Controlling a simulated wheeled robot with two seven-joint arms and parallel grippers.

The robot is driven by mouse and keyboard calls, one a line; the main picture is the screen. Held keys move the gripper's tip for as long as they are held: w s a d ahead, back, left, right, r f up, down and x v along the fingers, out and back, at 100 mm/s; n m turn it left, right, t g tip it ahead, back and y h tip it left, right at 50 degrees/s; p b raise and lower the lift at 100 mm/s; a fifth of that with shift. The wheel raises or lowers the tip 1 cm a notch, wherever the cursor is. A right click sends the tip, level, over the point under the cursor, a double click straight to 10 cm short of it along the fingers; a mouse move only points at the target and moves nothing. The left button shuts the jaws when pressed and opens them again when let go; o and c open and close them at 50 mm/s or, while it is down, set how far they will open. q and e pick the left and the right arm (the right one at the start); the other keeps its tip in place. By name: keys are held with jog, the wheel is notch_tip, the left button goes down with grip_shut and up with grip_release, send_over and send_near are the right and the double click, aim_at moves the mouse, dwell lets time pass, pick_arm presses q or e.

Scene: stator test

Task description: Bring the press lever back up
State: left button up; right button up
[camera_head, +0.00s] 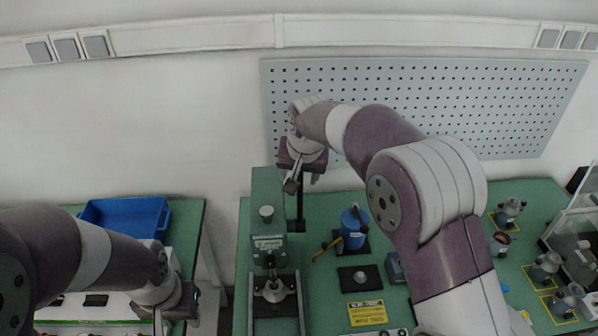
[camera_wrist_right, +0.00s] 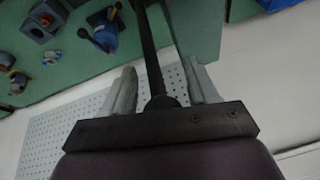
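The green press (camera_head: 268,215) stands on the green table in the middle of the head view. Its black lever (camera_head: 300,212) rises upright at the press's right side, and its upper end is at my right gripper (camera_head: 301,182). In the right wrist view the lever (camera_wrist_right: 150,55) is a dark rod running between the two grey fingers, with its rounded end near the palm. Gaps show on both sides of the rod, so the right gripper is open around it. My left gripper (camera_head: 176,306) is low at the left, away from the press; its fingers are unclear.
A blue bin (camera_head: 125,216) is on the left table. A pegboard (camera_head: 500,100) hangs behind. Several motor parts lie far right.

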jog(key=w+r+p, duration=0.2)
jog(key=r+p, duration=0.3)
jog(key=r, duration=0.2)
jog(key=w+d+r+p, duration=0.1)
jog(key=w+r+p, duration=0.1)
jog(key=r+p, duration=0.4)
jog(key=shift+w+r+p, duration=0.3)
jog(key=shift+w+r, duration=0.05)
jog(key=shift+r, duration=0.1)
